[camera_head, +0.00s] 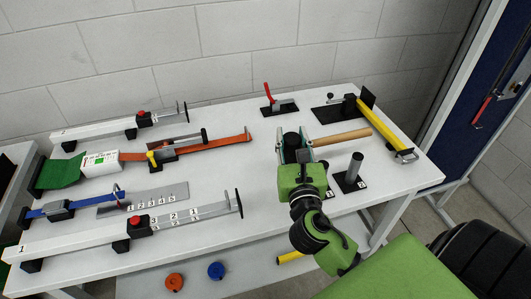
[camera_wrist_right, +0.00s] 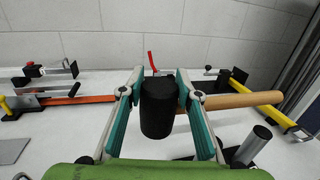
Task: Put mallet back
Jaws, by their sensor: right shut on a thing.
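The mallet has a black cylindrical head (camera_head: 291,140) and a light wooden handle (camera_head: 342,137) that points right. My right gripper (camera_head: 297,152) is at the right half of the table, with its teal-lined fingers on either side of the mallet head. In the right wrist view the black head (camera_wrist_right: 158,110) sits between the fingers of the right gripper (camera_wrist_right: 160,78), and the handle (camera_wrist_right: 240,100) runs right behind the right finger. The gripper is shut on the mallet. Whether the mallet touches the table cannot be told. My left gripper is out of view.
A grey post on a black base (camera_head: 352,172) stands just right of my gripper. Rails and straps fill the left of the white table (camera_head: 225,145).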

